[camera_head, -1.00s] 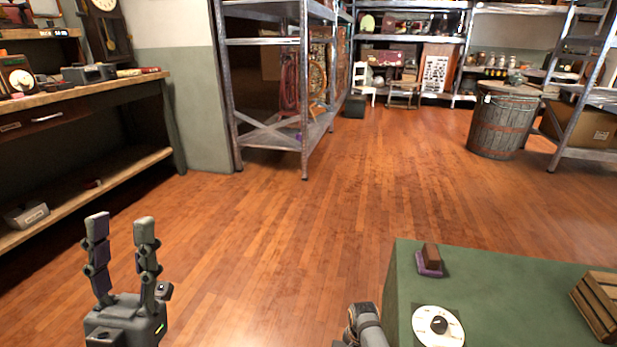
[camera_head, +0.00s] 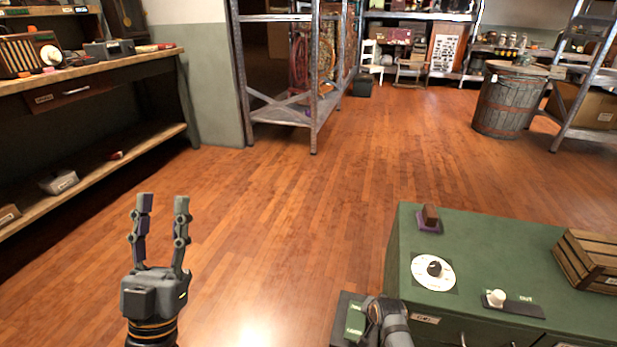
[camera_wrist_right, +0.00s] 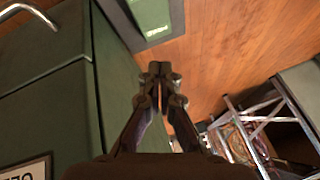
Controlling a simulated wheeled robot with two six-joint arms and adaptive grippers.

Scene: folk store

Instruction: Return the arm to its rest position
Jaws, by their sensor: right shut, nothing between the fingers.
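My left gripper (camera_head: 163,200) stands upright in the lower left of the head view, over the wooden floor. Its two fingers are apart with nothing between them. My right arm shows only in part at the bottom of the head view, against the left front edge of the green cabinet (camera_head: 480,245). In the right wrist view my right gripper (camera_wrist_right: 160,72) has its fingertips together and holds nothing. It is beside the green cabinet (camera_wrist_right: 45,100), over the floor. I cannot tell whether it touches the cabinet.
On the cabinet are a white dial (camera_head: 433,272), a purple-based block (camera_head: 430,219), a white knob (camera_head: 496,298) and a wooden crate (camera_head: 590,262). A dark box with a green panel (camera_head: 355,320) is beside my right arm. A workbench (camera_head: 90,75) stands left. The middle floor is clear.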

